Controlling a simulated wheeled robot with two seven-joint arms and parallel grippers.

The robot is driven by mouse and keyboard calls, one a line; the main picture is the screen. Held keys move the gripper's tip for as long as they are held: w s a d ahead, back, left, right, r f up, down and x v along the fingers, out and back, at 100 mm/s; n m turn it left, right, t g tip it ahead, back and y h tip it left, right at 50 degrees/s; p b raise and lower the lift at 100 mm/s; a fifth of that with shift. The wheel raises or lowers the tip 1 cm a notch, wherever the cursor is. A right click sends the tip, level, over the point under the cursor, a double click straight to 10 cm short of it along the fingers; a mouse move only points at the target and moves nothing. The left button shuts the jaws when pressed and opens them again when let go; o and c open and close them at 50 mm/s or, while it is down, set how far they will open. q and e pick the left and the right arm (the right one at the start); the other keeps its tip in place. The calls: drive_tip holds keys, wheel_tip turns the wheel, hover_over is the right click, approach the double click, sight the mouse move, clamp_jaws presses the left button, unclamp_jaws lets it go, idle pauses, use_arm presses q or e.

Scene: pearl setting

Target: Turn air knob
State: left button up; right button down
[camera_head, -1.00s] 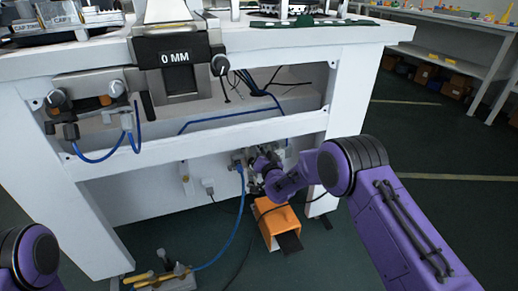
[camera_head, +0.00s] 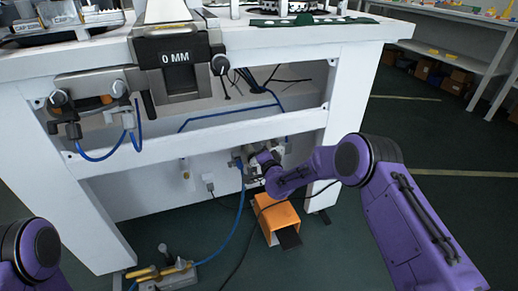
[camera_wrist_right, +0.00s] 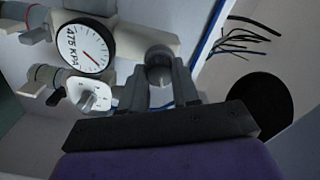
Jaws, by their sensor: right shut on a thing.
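The air knob (camera_wrist_right: 159,66) is a round grey knob beside a pressure gauge in the right wrist view. The two fingers of my right gripper (camera_wrist_right: 160,80) stand on either side of it and are shut on it. In the head view my right gripper (camera_head: 263,160) is at the air fittings (camera_head: 252,160) under the white bench; the knob itself is too small and covered to make out there. The gauge (camera_wrist_right: 86,46) has a white dial with a red needle and reads 475 KPA. My left gripper is out of view.
Another knob with a white plate (camera_wrist_right: 91,94) sits below the gauge. A blue hose (camera_head: 238,215) runs down to the floor. An orange pedal box (camera_head: 276,218) stands below my right forearm. The white bench (camera_head: 230,142) surrounds the fittings; its legs stand at both sides.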

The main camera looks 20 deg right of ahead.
idle(0.3)
drive_tip(key=c, duration=0.8)
unclamp_jaws()
drive_tip(key=s+p, duration=0.3)
drive_tip(key=s, duration=0.7)
drive_tip(key=shift+s+d, duration=0.1)
drive_tip(key=shift+s, duration=0.2)
